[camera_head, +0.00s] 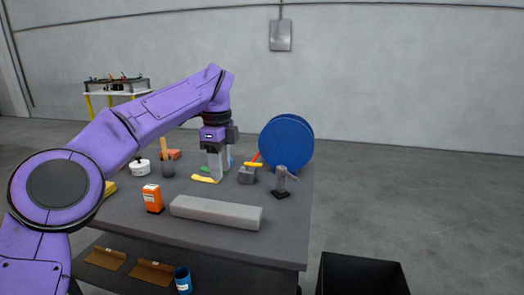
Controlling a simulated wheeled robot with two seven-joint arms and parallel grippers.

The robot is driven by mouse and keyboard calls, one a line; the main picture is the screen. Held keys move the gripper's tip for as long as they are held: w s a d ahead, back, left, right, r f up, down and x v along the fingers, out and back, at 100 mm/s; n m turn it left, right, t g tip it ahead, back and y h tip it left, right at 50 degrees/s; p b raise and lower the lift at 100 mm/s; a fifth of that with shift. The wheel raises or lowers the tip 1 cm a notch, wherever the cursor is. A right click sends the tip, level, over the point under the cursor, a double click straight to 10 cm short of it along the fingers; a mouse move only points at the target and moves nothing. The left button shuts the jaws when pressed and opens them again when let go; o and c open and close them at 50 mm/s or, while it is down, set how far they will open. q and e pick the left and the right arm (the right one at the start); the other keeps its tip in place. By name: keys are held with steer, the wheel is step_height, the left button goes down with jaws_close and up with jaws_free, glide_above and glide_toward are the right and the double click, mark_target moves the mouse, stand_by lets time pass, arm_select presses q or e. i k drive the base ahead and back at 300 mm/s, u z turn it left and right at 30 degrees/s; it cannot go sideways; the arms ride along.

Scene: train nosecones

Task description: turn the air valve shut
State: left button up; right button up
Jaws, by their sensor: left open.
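A small grey block with a yellow bar on top (247,174) stands on the dark table, in front of the blue disc; it may be the air valve, but it is too small to be sure. A grey post with a side lever (283,180) stands to its right on a dark base. My left gripper (216,176) points down over the table, just left of the grey block and apart from it. It is open, and I see nothing held in it. My right gripper is not in view.
A large blue disc (288,142) stands at the table's back right. A yellow item (205,179) is by my gripper. A black bin (362,275) stands right of the table (235,245).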

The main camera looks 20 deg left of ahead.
mark_target(247, 165)
steer(key=i, duration=0.9)
